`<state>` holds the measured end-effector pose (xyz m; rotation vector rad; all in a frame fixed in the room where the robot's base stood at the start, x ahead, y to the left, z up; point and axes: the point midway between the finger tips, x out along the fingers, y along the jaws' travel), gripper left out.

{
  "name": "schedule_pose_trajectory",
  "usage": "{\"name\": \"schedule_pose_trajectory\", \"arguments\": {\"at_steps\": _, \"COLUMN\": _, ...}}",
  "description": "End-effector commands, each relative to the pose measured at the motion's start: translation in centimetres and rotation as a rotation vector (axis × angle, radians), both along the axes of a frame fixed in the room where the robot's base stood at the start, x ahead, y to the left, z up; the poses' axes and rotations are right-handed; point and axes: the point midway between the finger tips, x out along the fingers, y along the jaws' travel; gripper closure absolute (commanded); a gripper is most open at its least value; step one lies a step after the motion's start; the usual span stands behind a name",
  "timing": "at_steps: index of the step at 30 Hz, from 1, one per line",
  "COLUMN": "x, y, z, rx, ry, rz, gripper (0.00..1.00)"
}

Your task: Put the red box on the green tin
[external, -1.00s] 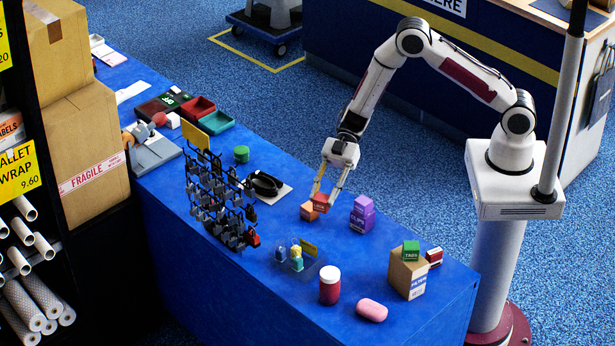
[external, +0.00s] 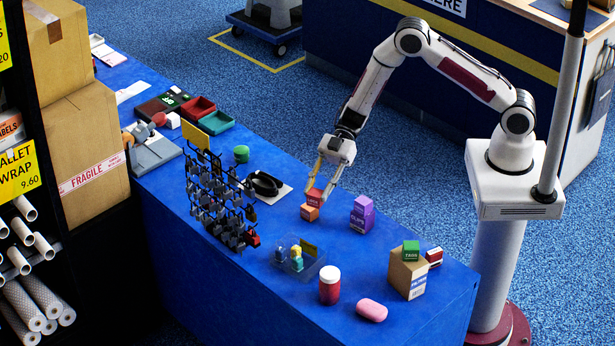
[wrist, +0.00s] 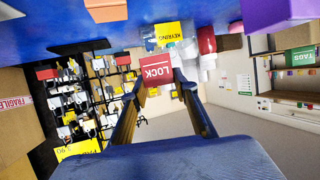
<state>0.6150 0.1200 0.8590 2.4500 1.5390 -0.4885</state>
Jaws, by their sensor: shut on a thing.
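The red box (external: 315,197), with white lettering, is between the fingers of my gripper (external: 318,191). In the wrist view the red box (wrist: 157,70) shows its "LOCK" label between the two dark fingertips. My gripper is shut on it. In the external view it appears just above and behind an orange box (external: 310,213); I cannot tell the exact gap there. The green tin (external: 241,154) is round and stands on the blue table, farther back and left of my gripper. I cannot make out the green tin in the wrist view.
A purple box (external: 361,220) stands right of my gripper. A black cable coil (external: 265,184) lies on a white sheet between my gripper and the green tin. A rack of hanging locks (external: 220,205) stands left. A clear tray (external: 300,262) and red jar (external: 329,290) are nearer the front.

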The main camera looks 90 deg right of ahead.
Motion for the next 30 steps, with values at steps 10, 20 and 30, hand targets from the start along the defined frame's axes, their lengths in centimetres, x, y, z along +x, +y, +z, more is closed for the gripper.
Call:
{"name": "schedule_pose_trajectory", "arguments": {"at_steps": 10, "x": 8.2, "y": -7.0, "z": 0.6, "rx": 0.000, "ry": -0.003, "rz": -0.237, "gripper": 0.99}}
{"name": "schedule_pose_trajectory", "arguments": {"at_steps": 20, "x": 15.6, "y": -15.3, "z": 1.9, "rx": 0.000, "ry": -0.004, "rz": -0.517, "gripper": 0.99}}
{"name": "schedule_pose_trajectory", "arguments": {"at_steps": 30, "x": 21.4, "y": -25.1, "z": 4.1, "rx": 0.001, "ry": -0.003, "rz": -0.838, "gripper": 0.99}}
